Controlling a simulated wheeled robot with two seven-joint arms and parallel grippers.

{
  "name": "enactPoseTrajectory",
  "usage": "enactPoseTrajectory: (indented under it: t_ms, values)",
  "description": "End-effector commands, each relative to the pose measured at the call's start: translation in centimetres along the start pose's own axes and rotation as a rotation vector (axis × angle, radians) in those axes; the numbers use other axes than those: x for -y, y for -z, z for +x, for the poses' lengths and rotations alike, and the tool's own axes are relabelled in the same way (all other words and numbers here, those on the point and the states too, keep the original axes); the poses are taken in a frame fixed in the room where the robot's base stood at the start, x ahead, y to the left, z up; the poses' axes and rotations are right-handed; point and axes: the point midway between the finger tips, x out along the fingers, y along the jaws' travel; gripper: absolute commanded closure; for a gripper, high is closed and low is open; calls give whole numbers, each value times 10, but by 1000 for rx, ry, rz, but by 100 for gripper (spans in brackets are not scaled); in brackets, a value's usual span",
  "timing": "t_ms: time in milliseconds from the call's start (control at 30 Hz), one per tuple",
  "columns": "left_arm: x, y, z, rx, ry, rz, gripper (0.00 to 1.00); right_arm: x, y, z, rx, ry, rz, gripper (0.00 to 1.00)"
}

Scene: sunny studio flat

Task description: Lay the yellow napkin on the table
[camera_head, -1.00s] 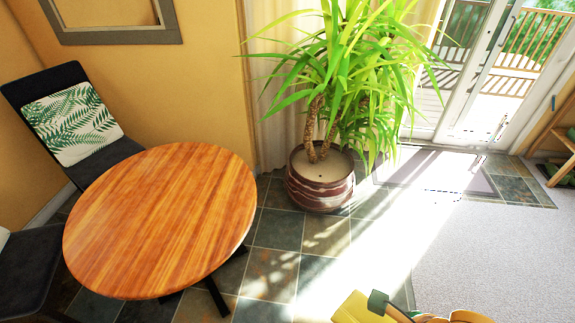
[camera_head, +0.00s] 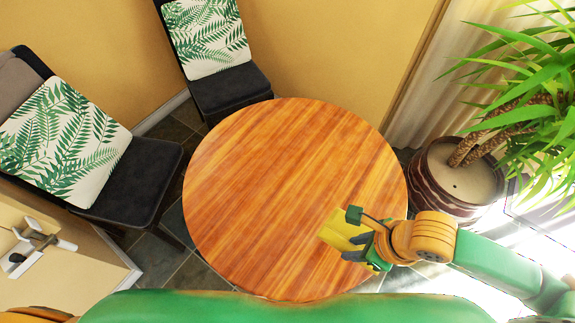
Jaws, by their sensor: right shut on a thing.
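The round wooden table (camera_head: 270,190) stands in the middle of the head view, its top bare. My right gripper (camera_head: 352,238) comes in from the right and shows over the table's lower right part. It is shut on the yellow napkin (camera_head: 338,231), which sticks out past the fingers to the left. I cannot tell how high the napkin is above the tabletop. Part of the napkin is hidden by the gripper. My left gripper is not in view.
A dark chair (camera_head: 232,88) with a leaf-print cushion (camera_head: 205,36) stands behind the table, and another chair (camera_head: 140,180) stands at its left. A potted plant (camera_head: 455,180) stands close to the table's right side. A yellow wall (camera_head: 330,50) is behind.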

Motion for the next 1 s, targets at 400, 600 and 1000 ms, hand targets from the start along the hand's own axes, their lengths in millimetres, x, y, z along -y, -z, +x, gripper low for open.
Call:
enactPoseTrajectory:
  t_ms: [400, 600, 1000]
  values:
    - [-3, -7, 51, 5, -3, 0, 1, 63, -48, 65, 6, 2, 3, 100]
    - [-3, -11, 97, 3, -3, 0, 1, 89, -59, 117, 2, -1, 0, 100]
    - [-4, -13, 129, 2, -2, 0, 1, 99, -56, 156, 0, 0, 0, 100]
